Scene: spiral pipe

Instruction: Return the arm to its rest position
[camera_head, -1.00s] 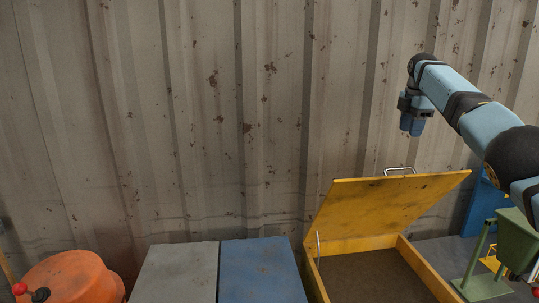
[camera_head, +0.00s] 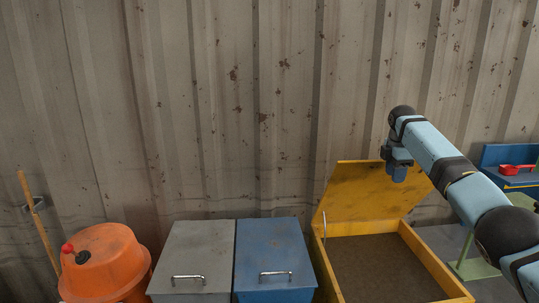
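My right arm comes in from the right, with light blue links and black joints. Its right gripper (camera_head: 398,172) hangs at the arm's far end and overlaps the raised yellow lid (camera_head: 358,196) in the picture. The fingers are small and dark blue, and I cannot tell whether they are open or shut. No held object shows. I cannot tell whether the gripper touches the lid. My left arm and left gripper are out of view.
An open yellow box (camera_head: 441,272) with a brown inside stands below the arm. Closed grey (camera_head: 197,246) and blue (camera_head: 271,243) boxes with handles stand left of it, then an orange drum (camera_head: 108,262). A red scoop (camera_head: 511,169) lies at right. A corrugated wall (camera_head: 255,110) is behind.

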